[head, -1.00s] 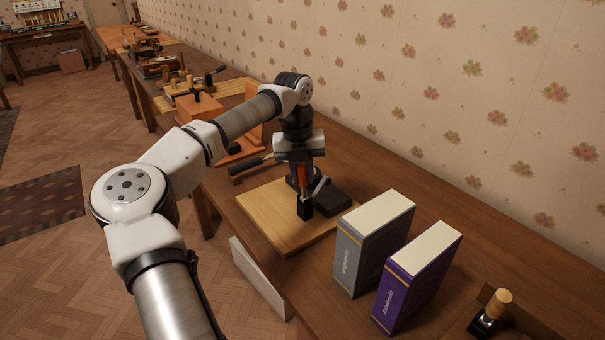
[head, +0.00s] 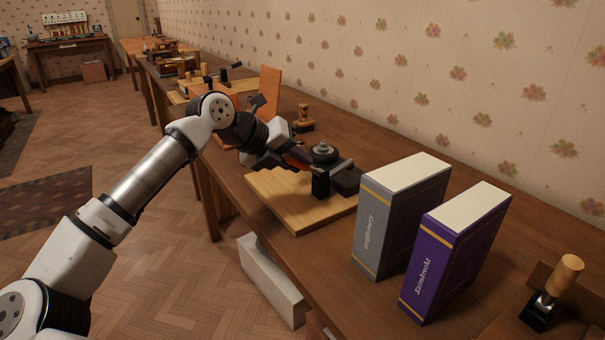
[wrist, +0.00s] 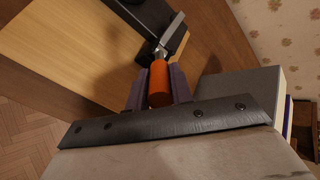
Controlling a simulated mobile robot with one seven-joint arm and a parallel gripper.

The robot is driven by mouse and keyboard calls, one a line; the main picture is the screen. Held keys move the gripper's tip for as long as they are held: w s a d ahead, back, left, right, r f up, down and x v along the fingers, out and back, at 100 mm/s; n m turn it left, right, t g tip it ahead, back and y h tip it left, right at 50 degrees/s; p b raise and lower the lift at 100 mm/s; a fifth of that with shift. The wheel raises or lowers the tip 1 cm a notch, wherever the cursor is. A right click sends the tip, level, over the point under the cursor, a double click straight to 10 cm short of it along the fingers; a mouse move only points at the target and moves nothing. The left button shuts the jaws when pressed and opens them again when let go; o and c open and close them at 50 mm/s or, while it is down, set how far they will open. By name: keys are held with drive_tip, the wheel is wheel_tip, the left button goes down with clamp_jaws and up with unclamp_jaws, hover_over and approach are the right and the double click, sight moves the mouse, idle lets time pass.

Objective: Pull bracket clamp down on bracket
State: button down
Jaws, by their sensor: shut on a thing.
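The bracket clamp has an orange handle (wrist: 159,80) on a metal lever (wrist: 171,34). Its black upright post (head: 320,186) and black block (head: 345,180) stand on a light wooden board (head: 285,206). A grey metal bar (head: 338,167) lies across the top of the post. My gripper (head: 302,162) is at the left of the clamp, tilted and low above the board. In the wrist view its purple fingers (wrist: 158,92) are closed on either side of the orange handle. Which black part is the bracket I cannot tell, and my gripper hides part of the clamp.
A grey book (head: 400,215) and a purple book (head: 455,250) stand right of the board. A wooden-handled tool (head: 566,275) is at the near right. A dark round object (head: 325,153) and a wooden plane-like tool (head: 304,120) are behind. The bench's left edge is close to the board.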

drive_tip(key=h+b, duration=0.1)
drive_tip(key=f+t+b, duration=0.1)
drive_tip(key=b, duration=0.1)
drive_tip(key=a+f+t+h+b, duration=0.1)
drive_tip(key=shift+s+f+h+b, duration=0.25)
drive_tip(key=shift+s+h+b, duration=0.05)
drive_tip(key=shift+s, duration=0.05)
drive_tip(key=shift+s+a+f+t+h+b, duration=0.15)
drive_tip(key=shift+f+t+h+b, duration=0.35)
drive_tip(key=shift+b, duration=0.55)
drive_tip(key=shift+r, duration=0.2)
drive_tip(key=c, duration=1.2)
unclamp_jaws()
drive_tip(key=shift+c, duration=0.2)
drive_tip(key=v, duration=1.3)
drive_tip(key=shift+a, duration=0.45)
drive_tip(key=shift+s, duration=0.1)
